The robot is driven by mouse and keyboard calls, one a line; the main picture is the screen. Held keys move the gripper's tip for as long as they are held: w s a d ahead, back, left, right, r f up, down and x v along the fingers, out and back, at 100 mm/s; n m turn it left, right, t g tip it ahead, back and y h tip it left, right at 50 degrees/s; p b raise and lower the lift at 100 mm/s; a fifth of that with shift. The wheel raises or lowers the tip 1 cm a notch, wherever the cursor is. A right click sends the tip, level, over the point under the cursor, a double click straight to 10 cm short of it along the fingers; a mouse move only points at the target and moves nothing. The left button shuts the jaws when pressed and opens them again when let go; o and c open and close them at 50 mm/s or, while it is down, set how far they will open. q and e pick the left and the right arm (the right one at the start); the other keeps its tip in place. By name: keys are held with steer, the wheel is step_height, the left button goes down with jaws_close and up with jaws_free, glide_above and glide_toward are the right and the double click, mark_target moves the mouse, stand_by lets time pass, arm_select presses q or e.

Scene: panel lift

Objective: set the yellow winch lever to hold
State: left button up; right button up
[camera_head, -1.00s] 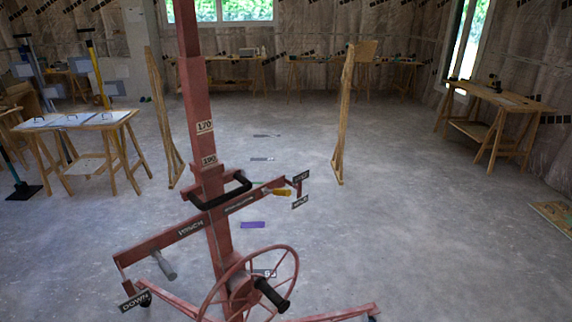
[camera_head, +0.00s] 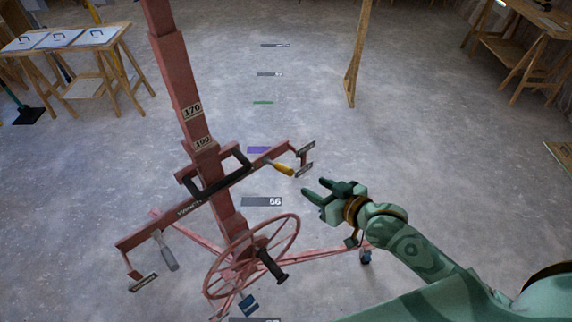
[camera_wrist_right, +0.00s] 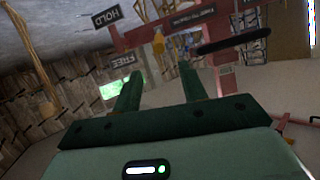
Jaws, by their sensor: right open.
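The yellow winch lever (camera_head: 282,168) is at the right end of the red lift's crossbar (camera_head: 222,188). Two small dark signs stand just right of it. In the right wrist view the lever's yellow end (camera_wrist_right: 158,42) shows ahead, with the HOLD sign (camera_wrist_right: 105,19) and the FREE sign (camera_wrist_right: 112,68) to its left. I cannot tell which sign the lever is set to. My right gripper (camera_head: 313,188) is open and empty, a little right of and below the lever in the head view, apart from it. Its open fingers (camera_wrist_right: 160,74) also show in the wrist view. My left gripper is not in view.
A black handle (camera_head: 218,178) crosses the mast. A red handwheel (camera_head: 252,256) with a black grip and a grey lever (camera_head: 167,254) sit lower on the lift. A trestle table (camera_head: 68,40) stands at the left, another at the upper right. Floor beyond the lift is mostly clear.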

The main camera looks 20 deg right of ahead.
mark_target(285, 170)
steer(key=x, duration=0.4)
steer(key=shift+w+a+f, duration=0.1)
steer(key=shift+w+f, duration=0.05)
steer(key=shift+w, duration=0.15)
steer(key=b+x, duration=0.1)
steer(key=x, duration=0.7)
steer(key=shift+w+f, duration=0.15)
steer(key=shift+w, duration=0.1)
steer(key=shift+w+a+f+b, duration=0.2)
steer(key=shift+w+b, duration=0.1)
steer(key=shift+w, duration=0.15)
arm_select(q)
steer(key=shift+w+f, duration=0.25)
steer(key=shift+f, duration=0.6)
arm_select(e)
steer(key=shift+c, duration=0.2)
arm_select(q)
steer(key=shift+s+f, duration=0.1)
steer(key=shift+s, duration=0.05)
arm_select(e)
jaws_close()
